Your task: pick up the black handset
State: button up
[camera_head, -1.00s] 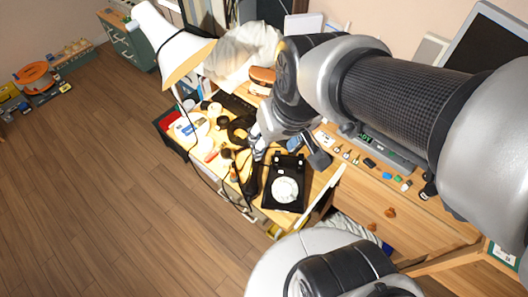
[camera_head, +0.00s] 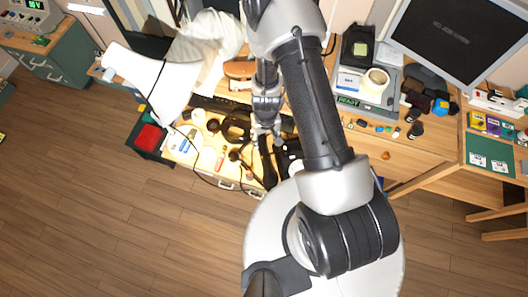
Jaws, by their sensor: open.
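The black handset (camera_head: 268,170) appears as a dark, narrow shape on the wooden desk, just left of the dial phone and close to the desk's front edge. The black dial phone (camera_head: 284,155) is mostly hidden behind my arm; only its left part shows. My gripper (camera_head: 266,139) points down over the desk, above the handset in the picture, with its fingers apart. I see nothing between them. The height of the fingertips over the desk is hard to tell.
A white lamp (camera_head: 157,82) leans over the desk's left side. Dark cables, a black keyboard (camera_head: 215,103) and rolls of tape crowd the desk around my gripper. A red-topped bin (camera_head: 149,138) stands at the left. A scale-like device (camera_head: 365,85) and a monitor (camera_head: 458,38) are at right.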

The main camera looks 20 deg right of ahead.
aim_at(264, 157)
notch_tip(264, 157, down, 13)
jog(key=b, duration=1.2)
jog(key=shift+s, duration=0.15)
jog(key=f+b, duration=0.1)
jog(key=b, duration=0.1)
jog(key=f+b, duration=0.4)
jog(key=shift+a, duration=0.3)
jog(key=shift+c, duration=0.2)
grip_shut()
